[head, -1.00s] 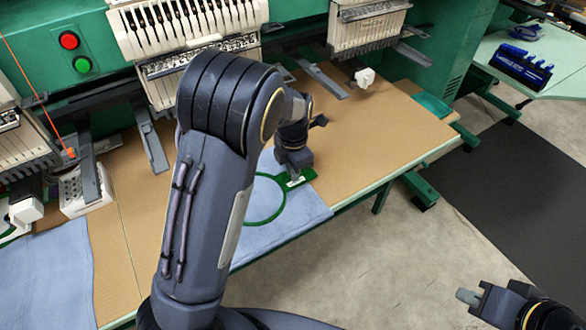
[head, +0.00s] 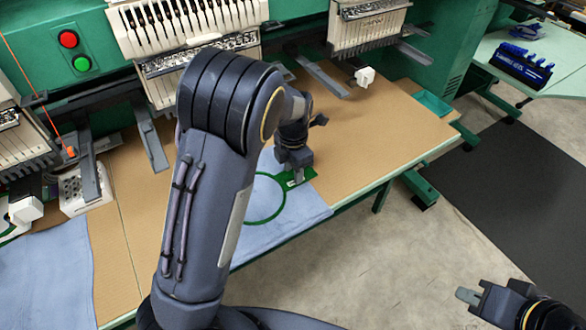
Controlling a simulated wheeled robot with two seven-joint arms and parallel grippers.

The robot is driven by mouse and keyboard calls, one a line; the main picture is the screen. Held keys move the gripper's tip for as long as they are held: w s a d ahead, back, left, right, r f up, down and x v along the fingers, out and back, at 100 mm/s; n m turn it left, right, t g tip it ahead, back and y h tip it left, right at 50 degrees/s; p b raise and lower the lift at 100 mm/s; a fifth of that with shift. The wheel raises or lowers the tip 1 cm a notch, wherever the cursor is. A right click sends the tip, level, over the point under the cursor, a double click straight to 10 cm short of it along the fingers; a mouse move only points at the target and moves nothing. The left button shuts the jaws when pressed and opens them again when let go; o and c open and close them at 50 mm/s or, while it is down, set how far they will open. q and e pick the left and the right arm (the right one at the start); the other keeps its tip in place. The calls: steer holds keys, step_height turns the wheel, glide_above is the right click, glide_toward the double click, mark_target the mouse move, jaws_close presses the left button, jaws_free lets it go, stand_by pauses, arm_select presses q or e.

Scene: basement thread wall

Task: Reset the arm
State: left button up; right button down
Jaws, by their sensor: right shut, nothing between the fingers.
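My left arm reaches across the middle of the head view to the table. My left gripper (head: 295,183) points down at the tab of a green embroidery hoop (head: 284,203), which lies on a light blue cloth (head: 300,215). The fingertips are small and partly hidden, so I cannot tell whether they grip the tab. My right gripper (head: 467,295) is at the lower right, over the floor and away from the table. Its fingers are together and hold nothing.
A green embroidery machine (head: 85,100) with several needle heads stands behind the brown table (head: 390,125). A second blue cloth (head: 45,275) lies at the left. A pale green table (head: 560,50) with a blue rack (head: 520,65) is at the upper right. Floor is open at the right.

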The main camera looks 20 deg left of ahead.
arm_select(q)
step_height(320, 180, up, 8)
steer(key=shift+f, duration=0.15)
steer(key=s+a+r+m+t+h, duration=0.1)
steer(key=s+r+m+t+h, duration=0.1)
steer(key=s+m, duration=1.1)
steer(key=s+a+r+m+t+h, duration=0.1)
steer(key=s+a+r+m+t, duration=0.1)
steer(key=s+m, duration=1.1)
step_height(320, 180, up, 2)
steer(key=shift+t+h, duration=0.4)
steer(key=shift+t, duration=0.5)
steer(key=shift+s+a, duration=0.1)
